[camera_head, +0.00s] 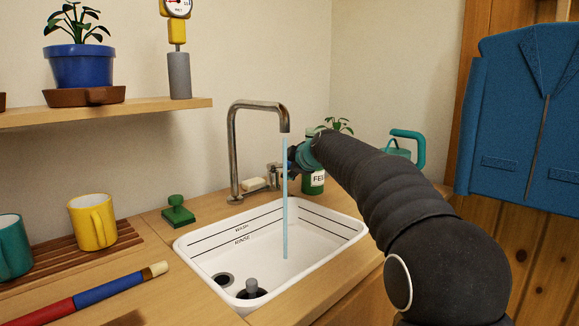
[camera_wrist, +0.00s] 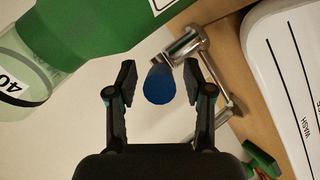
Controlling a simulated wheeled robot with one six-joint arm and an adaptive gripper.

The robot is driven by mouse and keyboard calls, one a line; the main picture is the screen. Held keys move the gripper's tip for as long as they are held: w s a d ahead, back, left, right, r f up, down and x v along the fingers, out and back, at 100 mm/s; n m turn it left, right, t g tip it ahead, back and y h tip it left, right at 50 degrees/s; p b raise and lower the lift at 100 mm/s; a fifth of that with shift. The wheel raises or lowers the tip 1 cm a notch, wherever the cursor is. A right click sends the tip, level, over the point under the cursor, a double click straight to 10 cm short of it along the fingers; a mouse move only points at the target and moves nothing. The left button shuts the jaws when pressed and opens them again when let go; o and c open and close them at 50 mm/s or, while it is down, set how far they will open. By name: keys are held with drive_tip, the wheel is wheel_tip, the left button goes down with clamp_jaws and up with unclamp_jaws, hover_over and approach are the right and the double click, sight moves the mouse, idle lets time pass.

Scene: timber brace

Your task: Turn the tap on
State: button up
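The metal tap (camera_head: 236,150) stands at the back of the sink. A pale blue stream of water (camera_head: 285,205) falls from its spout into the basin. In the wrist view, a blue rounded knob (camera_wrist: 160,86) is in front of a metal lever (camera_wrist: 187,42), apparently the tap's handle. My gripper (camera_wrist: 160,74) is open, with one finger on each side of the blue knob and a small gap on both sides. In the head view my gripper (camera_head: 297,157) is beside the tap handle (camera_head: 275,172), partly hidden by my arm.
A green bottle (camera_head: 313,183) stands close behind my gripper; it also shows in the wrist view (camera_wrist: 85,25). The white sink (camera_head: 330,235) lies below. A soap bar (camera_head: 254,184) and a green stamp (camera_head: 178,211) are beside the tap. A shelf (camera_head: 150,111) overhangs the left.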

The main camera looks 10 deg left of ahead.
drive_tip(key=v, duration=1.2)
drive_tip(key=shift+f, duration=0.1)
